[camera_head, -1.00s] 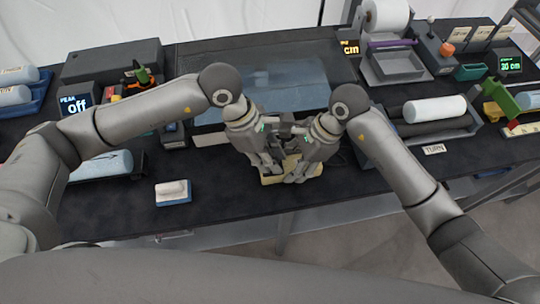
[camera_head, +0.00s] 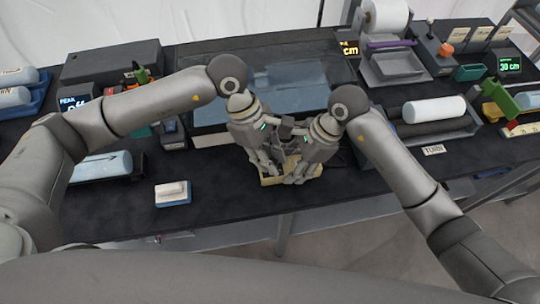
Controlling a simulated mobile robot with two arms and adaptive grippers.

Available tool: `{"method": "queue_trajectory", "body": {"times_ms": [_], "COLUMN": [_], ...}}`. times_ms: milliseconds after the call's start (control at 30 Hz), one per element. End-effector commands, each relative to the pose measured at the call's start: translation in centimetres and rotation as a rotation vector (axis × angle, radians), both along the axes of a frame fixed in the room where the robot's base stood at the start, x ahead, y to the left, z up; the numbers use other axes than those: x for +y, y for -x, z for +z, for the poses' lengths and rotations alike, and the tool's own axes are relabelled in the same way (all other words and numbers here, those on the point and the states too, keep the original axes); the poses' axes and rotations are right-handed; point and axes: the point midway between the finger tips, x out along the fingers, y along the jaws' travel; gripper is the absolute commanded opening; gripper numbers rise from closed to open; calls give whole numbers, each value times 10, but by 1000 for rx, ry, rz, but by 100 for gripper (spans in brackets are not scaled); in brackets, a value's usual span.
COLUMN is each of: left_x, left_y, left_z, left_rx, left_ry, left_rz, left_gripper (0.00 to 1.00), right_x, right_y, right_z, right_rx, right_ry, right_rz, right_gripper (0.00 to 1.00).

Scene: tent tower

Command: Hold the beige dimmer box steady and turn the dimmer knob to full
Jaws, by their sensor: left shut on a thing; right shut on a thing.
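The beige dimmer box (camera_head: 272,181) sits on the dark bench near its front edge, in the middle of the head view. Both grippers are over it and cover most of it. My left gripper (camera_head: 271,170) is shut at the left part of the box. My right gripper (camera_head: 297,172) is shut at its right part, close beside the left one. The knob is hidden behind the fingers, so which gripper has the knob and which the box cannot be seen directly. The knob's setting cannot be seen either.
A display reading "PEAK" (camera_head: 75,104) stands at the left, partly behind my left arm. A white-and-blue block (camera_head: 173,193) lies left of the box. A glassy panel (camera_head: 290,85) is behind it. A roller tray (camera_head: 432,118) is at the right.

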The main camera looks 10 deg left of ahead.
Motion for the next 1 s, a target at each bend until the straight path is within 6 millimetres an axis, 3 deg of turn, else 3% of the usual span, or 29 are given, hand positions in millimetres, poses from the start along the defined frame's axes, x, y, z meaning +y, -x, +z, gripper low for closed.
{"method": "queue_trajectory", "body": {"times_ms": [33,67,200,567,733,1000], "left_x": [0,0,0,1,10,30], "left_y": [0,0,0,-1,-6,-15], "left_z": [0,0,0,4,26,79], "left_rx": [0,0,0,-2,-6,-5], "left_ry": [-1,-1,-1,0,-1,0], "left_rz": [1,1,1,2,3,2], "left_gripper": [0,27,44,44,44,44], "right_x": [-1,-1,0,0,0,0], "right_y": [0,0,0,0,0,0], "right_z": [0,0,0,0,0,0], "right_rx": [0,0,0,0,0,0], "right_ry": [1,1,1,0,0,0], "right_rz": [0,-1,-1,0,0,0], "right_gripper": [19,19,19,19,19,19]}}
